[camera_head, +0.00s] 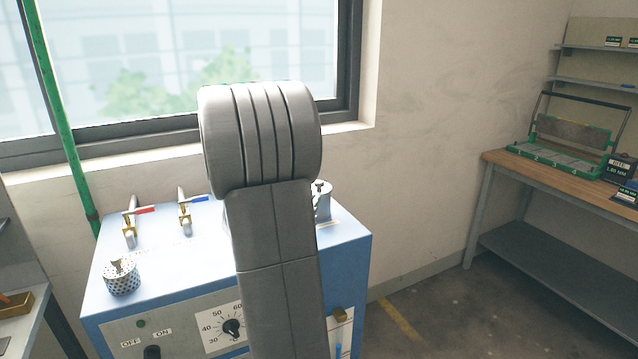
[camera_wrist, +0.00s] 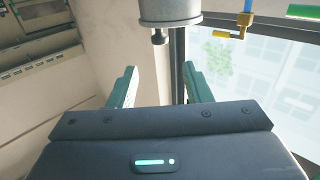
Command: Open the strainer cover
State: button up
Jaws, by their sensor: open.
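A grey metal cylinder with a small dark knob, which looks like the strainer with its cover (camera_wrist: 170,10), is at the top of the wrist view. The knob (camera_wrist: 158,37) points down in that picture, which appears upside down. In the head view a similar cylinder (camera_head: 323,203) stands on the blue machine, mostly hidden behind my arm. My gripper (camera_wrist: 160,70) is open, its two green fingers apart with nothing between them. The knob lies beyond the fingertips, between them sideways, and looks untouched. My gripper is hidden in the head view. The cover looks shut, as far as it shows.
The blue machine (camera_head: 345,255) carries two taps, one with a red handle (camera_head: 146,210) and one with a blue handle (camera_head: 194,199). A perforated metal cylinder (camera_head: 122,279) stands at its left front. A window is behind. A wooden workbench (camera_head: 495,158) stands at right, with clear floor between.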

jog(key=p+x, duration=0.1)
jog(key=x, duration=1.1)
jog(key=shift+p, duration=0.35)
grip_shut()
